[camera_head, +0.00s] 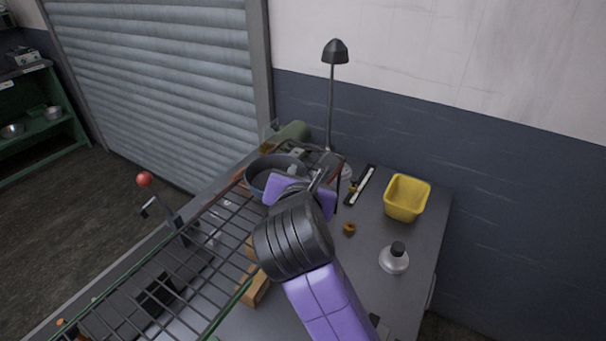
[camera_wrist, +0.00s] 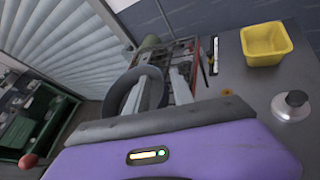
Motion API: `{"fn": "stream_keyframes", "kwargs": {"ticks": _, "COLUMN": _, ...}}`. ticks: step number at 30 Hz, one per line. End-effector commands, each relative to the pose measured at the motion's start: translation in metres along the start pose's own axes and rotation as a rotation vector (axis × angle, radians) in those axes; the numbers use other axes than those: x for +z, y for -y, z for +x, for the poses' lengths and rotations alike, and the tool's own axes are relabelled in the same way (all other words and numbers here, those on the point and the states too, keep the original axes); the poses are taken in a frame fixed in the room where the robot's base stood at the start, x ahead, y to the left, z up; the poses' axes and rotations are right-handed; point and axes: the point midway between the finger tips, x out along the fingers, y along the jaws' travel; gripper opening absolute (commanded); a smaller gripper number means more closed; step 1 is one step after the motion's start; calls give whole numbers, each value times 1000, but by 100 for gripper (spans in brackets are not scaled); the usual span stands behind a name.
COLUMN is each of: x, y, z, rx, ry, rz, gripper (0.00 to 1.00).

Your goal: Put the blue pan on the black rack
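The pan (camera_head: 262,181) is a dark blue-grey round vessel at the far end of the work table. It also shows in the wrist view (camera_wrist: 112,97), tilted in the picture. My gripper (camera_head: 312,177) is at the pan's right side, and my wrist hides part of the pan in the head view. In the wrist view my gripper (camera_wrist: 160,82) has its fingers apart, one over the pan's opening and one outside its right wall. Contact with the wall cannot be told. The black wire rack (camera_head: 205,232) runs from the near left towards the pan.
A yellow bin (camera_head: 407,198), a silver, black-topped container (camera_head: 394,260) and a small brown ring (camera_head: 349,229) stand on the table (camera_head: 370,270) to the right. A lamp (camera_head: 331,100) rises behind. A red-knobbed lever (camera_head: 145,181) stands at left.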

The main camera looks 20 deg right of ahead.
Motion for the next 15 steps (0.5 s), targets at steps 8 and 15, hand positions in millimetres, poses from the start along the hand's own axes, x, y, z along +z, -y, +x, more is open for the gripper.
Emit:
{"fn": "stream_keyframes", "kwargs": {"ticks": 8, "x": -1, "y": -2, "z": -57, "rx": 6, "ry": 0, "rz": 1, "gripper": 29}}
{"fn": "stream_keyframes", "kwargs": {"ticks": 15, "x": 0, "y": -1, "z": -94, "rx": 4, "ry": 0, "rz": 1, "gripper": 29}}
